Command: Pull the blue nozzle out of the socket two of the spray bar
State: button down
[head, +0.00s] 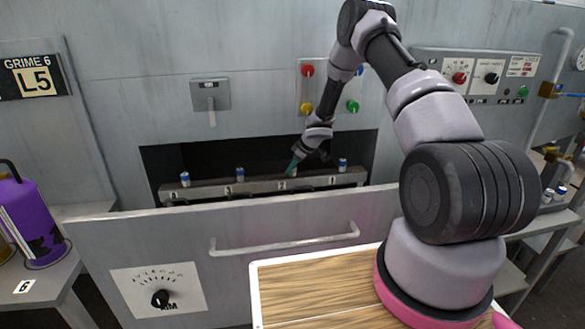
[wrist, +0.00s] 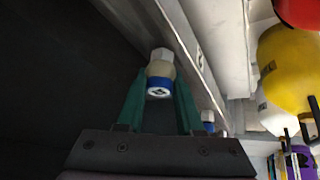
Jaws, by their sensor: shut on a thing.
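The grey spray bar (head: 262,186) lies in the dark opening, with numbered sockets along its front. My gripper (head: 293,165) reaches down to the bar at the socket marked 2. In the wrist view its teal fingers stand on both sides of the blue nozzle (wrist: 159,82) and are shut on it. This nozzle has a white hex part, a beige body, a blue band and a white end face. It is close against the bar (wrist: 178,40); I cannot tell how deep it sits. In the head view the gripper mostly hides it.
Other blue-and-white nozzles stand on the bar at left (head: 185,179), at socket 3 (head: 240,174) and at socket 1 (head: 342,165). A front panel with a long handle (head: 285,244) is below the opening. A purple canister (head: 30,215) stands at left.

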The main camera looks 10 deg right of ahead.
jog(key=shift+w+d+r, duration=0.1)
jog(key=shift+w, duration=0.05)
jog(key=shift+d+r, duration=0.15)
jog(key=shift+r, duration=0.4)
jog(key=shift+r, duration=0.1)
